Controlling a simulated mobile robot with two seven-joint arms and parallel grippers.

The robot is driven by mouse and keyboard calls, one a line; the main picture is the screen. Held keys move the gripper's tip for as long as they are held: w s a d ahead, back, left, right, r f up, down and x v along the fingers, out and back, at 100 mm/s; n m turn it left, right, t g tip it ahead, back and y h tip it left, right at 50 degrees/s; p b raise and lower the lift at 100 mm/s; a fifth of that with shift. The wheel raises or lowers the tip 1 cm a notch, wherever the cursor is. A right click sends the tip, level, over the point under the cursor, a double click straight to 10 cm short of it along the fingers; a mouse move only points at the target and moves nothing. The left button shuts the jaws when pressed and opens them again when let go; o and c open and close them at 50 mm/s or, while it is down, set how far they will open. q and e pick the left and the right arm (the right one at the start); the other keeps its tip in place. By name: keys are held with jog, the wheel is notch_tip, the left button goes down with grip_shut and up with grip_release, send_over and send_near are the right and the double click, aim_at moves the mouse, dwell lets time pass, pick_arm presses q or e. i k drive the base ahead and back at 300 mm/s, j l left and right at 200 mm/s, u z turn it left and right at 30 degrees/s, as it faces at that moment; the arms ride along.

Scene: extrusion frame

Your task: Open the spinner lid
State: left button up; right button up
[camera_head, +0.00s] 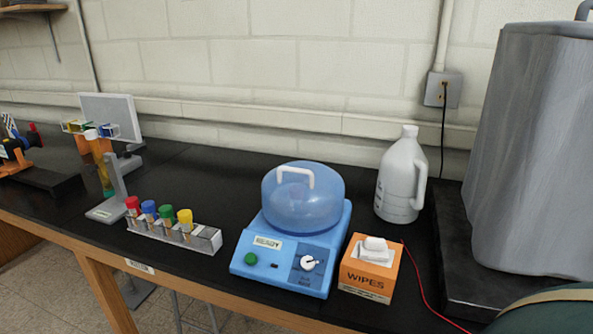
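The spinner (262,262) is a blue box on the black bench with a green button and a white dial on its front. Its translucent blue domed lid (322,203) sits shut on top. A white handle (296,170) arches on the upper part of the lid. Neither of my grippers is in the head view.
A rack (205,240) with several colour-capped tubes stands left of the spinner. An orange wipes box (368,272) is close at its right, with a white jug (401,180) behind. A large grey container (535,150) fills the right side. A red wire (424,290) runs near the front edge.

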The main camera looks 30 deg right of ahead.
aim_at(303, 183)
jog(key=z, duration=0.4)
jog(key=j+z, duration=0.15)
jog(key=z, duration=0.25)
jog(key=j+z, duration=0.1)
jog(key=z, duration=0.25)
jog(key=j+z, duration=0.1)
jog(key=z, duration=0.3)
jog(key=i+j, duration=0.05)
